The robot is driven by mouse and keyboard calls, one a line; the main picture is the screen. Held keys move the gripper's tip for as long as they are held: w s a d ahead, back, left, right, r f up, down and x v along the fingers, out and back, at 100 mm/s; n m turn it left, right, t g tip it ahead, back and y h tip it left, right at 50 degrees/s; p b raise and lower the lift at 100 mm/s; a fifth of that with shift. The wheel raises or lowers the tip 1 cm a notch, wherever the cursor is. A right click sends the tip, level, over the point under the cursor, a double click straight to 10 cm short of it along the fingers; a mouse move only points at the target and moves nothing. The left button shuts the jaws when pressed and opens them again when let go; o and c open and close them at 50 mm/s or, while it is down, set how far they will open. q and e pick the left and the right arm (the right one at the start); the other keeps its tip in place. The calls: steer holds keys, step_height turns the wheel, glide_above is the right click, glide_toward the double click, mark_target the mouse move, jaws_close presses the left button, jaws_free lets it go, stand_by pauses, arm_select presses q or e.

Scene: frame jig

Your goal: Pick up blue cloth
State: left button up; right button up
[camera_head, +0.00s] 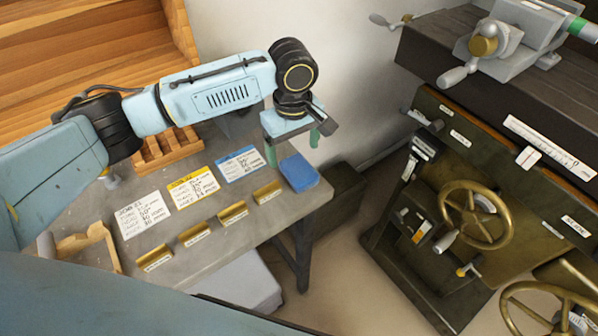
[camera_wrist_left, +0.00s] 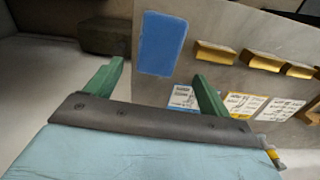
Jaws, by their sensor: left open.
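The blue cloth (camera_head: 299,172) is a folded rectangular pad lying flat at the right end of the grey workbench (camera_head: 210,145). In the left wrist view the cloth (camera_wrist_left: 162,43) lies ahead of the fingertips, between their two lines. My left gripper (camera_head: 292,146) is open and empty, above the bench end and just behind the cloth in the head view. Its two green fingers (camera_wrist_left: 161,72) are spread wide in the wrist view, apart from the cloth. My right gripper is not in view.
Several brass holders (camera_head: 233,212) line the bench's front edge, with white, yellow and blue cards (camera_head: 193,187) behind them. A wooden rack (camera_head: 166,150) stands at the back. A dark machine with a brass handwheel (camera_head: 477,215) stands right, across a floor gap.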

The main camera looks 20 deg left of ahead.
mark_target(296, 165)
arm_select(q)
steer(key=shift+f, duration=0.75)
step_height(296, 165, down, 4)
steer(key=shift+w+d+r+b, duration=0.1)
steer(key=shift+d+r+b, duration=0.1)
steer(key=shift+b, duration=0.3)
steer(key=shift+f, duration=0.25)
steer(key=shift+c, duration=0.3)
steer(key=c, duration=1)
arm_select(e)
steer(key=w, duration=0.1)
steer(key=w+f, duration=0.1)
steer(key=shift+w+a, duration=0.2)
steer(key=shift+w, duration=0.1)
arm_select(q)
steer(key=shift+r, duration=0.1)
step_height(296, 165, up, 10)
steer(key=p, duration=0.1)
steer(key=shift+p, duration=0.4)
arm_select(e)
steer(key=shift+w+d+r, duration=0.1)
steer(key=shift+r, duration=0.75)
